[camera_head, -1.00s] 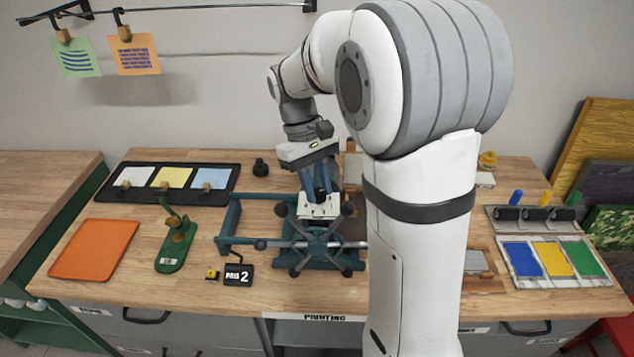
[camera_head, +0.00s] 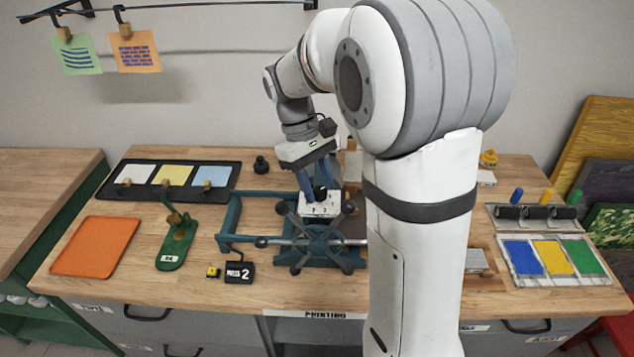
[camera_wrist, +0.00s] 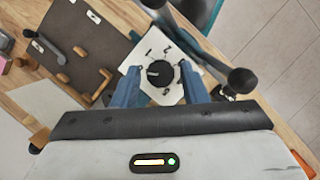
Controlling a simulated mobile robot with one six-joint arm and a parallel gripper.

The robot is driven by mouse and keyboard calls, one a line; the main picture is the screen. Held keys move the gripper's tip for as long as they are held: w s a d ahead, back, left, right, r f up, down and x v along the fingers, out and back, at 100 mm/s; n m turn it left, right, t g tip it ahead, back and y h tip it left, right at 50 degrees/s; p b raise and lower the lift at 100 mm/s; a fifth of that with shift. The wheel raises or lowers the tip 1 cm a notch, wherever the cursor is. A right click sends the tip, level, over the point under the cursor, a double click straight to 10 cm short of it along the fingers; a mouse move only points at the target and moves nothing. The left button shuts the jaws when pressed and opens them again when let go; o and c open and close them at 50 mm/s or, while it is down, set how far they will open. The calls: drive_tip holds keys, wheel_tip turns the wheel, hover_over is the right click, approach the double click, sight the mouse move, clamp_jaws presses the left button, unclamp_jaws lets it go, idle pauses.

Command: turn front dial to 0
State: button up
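The front dial is a round black knob (camera_wrist: 160,73) on a white plate with small dark marks (camera_wrist: 143,56). A light mark on the knob points left in the wrist view; I cannot tell surely which number it meets. In the head view the knob (camera_head: 320,192) stands on the white plate of the blue press (camera_head: 232,222). My gripper (camera_wrist: 160,77) is open, with one blue finger on each side of the knob and gaps between. In the head view my gripper (camera_head: 319,187) is just above the plate, with nothing held.
A star-shaped handwheel (camera_head: 316,243) with ball-ended spokes stands right before the dial. A black "PRESS 2" block (camera_head: 239,272) and a small yellow-topped button (camera_head: 213,272) lie front left. A green tool (camera_head: 174,245) and orange tray (camera_head: 96,246) are farther left.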

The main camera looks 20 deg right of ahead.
drive_tip(key=shift+o, duration=0.9)
drive_tip(key=v, duration=0.7)
drive_tip(key=shift+w+r+b, duration=0.15)
drive_tip(key=shift+r+b, duration=0.2)
drive_tip(key=shift+a, duration=0.1)
drive_tip(key=s+f+m+t+y, duration=0.1)
drive_tip(key=s+f+m+t, duration=0.1)
drive_tip(key=s, duration=0.6)
drive_tip(key=s+d+f+m+t+y, duration=0.1)
drive_tip(key=s+f+m+t, duration=0.2)
drive_tip(key=s, duration=0.6)
drive_tip(key=shift+s+d+f+m+t, duration=0.35)
drive_tip(key=shift+f+t, duration=0.1)
drive_tip(key=shift+t, duration=0.65)
